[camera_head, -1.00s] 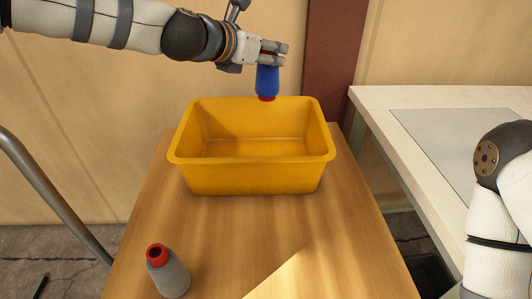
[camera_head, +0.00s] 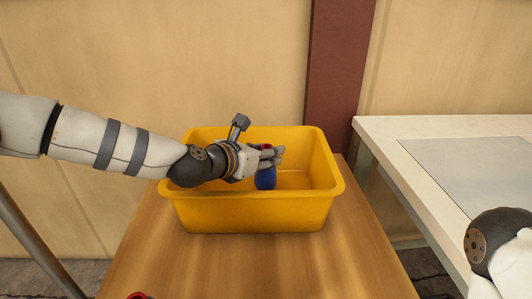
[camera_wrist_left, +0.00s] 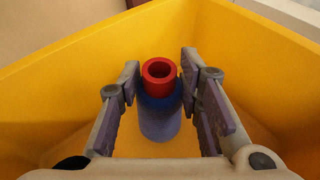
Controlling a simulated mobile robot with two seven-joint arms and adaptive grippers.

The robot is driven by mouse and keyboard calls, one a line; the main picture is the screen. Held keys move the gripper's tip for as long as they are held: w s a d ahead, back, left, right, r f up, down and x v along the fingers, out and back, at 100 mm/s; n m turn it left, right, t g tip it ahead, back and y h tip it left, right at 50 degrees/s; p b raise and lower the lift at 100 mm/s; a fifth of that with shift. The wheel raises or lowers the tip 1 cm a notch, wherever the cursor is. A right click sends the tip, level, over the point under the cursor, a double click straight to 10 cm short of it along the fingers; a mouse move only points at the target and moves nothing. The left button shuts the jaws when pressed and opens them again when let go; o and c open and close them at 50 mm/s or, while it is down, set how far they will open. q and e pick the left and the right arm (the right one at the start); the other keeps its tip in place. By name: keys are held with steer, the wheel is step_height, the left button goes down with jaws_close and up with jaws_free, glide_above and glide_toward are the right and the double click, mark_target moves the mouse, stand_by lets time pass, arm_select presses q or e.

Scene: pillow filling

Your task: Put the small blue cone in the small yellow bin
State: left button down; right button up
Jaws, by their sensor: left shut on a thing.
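The small blue cone (camera_head: 266,181) has a red top ring and is upright inside the small yellow bin (camera_head: 250,215). My left gripper (camera_head: 272,157) reaches down into the bin and is shut on the cone's upper part. In the left wrist view, the blue cone (camera_wrist_left: 160,122) stands between the two fingers of the left gripper (camera_wrist_left: 160,75), with the bin's yellow walls (camera_wrist_left: 245,50) around it. I cannot tell whether the cone's base touches the bin floor. My right gripper is out of view.
The bin stands on a wooden table (camera_head: 240,265). The red top of another cone (camera_head: 139,296) shows at the bottom edge of the head view. A white bench (camera_head: 400,150) is at the right. The rest of the bin looks empty.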

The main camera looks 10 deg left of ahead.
arm_select(q)
steer(key=shift+f, duration=0.1)
steer(key=c, duration=1.1)
jaws_free()
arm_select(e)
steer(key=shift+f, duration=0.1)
arm_select(q)
steer(key=shift+r, duration=0.2)
steer(key=p+v, duration=0.2)
steer(key=v, duration=1)
steer(key=shift+f, duration=0.1)
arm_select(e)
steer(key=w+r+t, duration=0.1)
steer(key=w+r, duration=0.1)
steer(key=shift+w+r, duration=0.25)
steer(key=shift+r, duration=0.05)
